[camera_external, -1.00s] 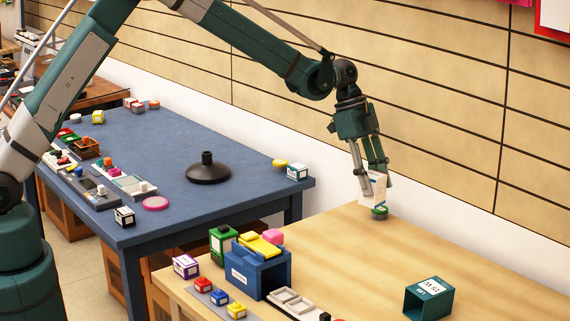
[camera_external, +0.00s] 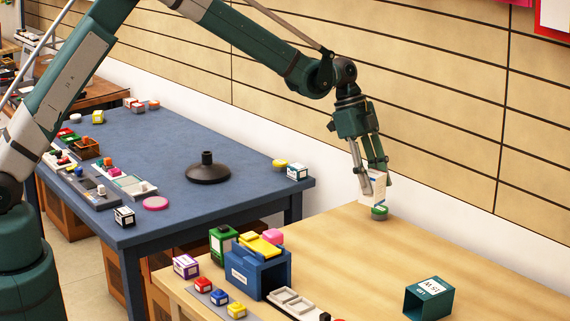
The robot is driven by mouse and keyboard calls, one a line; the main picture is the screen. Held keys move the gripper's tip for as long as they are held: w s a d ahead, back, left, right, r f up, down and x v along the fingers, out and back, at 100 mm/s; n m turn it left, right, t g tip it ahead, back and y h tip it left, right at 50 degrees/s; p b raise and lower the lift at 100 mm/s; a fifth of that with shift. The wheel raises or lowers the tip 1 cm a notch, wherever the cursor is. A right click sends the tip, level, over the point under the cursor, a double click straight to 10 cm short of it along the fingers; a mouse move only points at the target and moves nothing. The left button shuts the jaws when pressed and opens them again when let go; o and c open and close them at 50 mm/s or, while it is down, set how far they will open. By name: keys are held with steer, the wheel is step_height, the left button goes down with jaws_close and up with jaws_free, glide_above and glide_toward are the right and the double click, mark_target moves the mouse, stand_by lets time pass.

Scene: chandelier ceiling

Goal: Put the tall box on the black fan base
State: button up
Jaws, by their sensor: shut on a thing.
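The tall box (camera_external: 374,188) is white with some print, and it stands nearly upright between the fingers of my gripper (camera_external: 373,178). My gripper points down and is shut on the box, at the back of the wooden table. Just below the box is a small green-topped round thing (camera_external: 379,211) on the table; I cannot tell whether the box touches it. The black fan base (camera_external: 208,172) is a round disc with a short upright stub, and it stands on the blue table to the left, well away from my gripper.
The blue table (camera_external: 235,135) also holds a white-and-blue small box (camera_external: 297,172), a yellow round thing (camera_external: 280,163) and a pink disc (camera_external: 155,203). On the wooden table (camera_external: 350,250) are a blue bin (camera_external: 260,270) and a teal open box (camera_external: 428,298). A panelled wall runs behind.

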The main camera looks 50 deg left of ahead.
steer(key=w+a+r+n+p, duration=0.1)
steer(key=a+r+n, duration=0.1)
steer(key=a, duration=1.4)
step_height(320, 180, up, 6)
steer(key=r+n+t+y+p, duration=0.1)
steer(key=n+t+p, duration=0.15)
steer(key=n, duration=0.25)
glide_above(207, 152)
steer(key=shift+s+d+f+p, duration=0.15)
steer(key=shift+f+p, duration=0.1)
steer(key=shift+p, duration=0.15)
step_height(207, 152, down, 6)
steer(key=shift+f, duration=0.15)
steer(key=shift+f, duration=0.1)
steer(key=shift+f, duration=1.75)
steer(key=shift+f, duration=0.15)
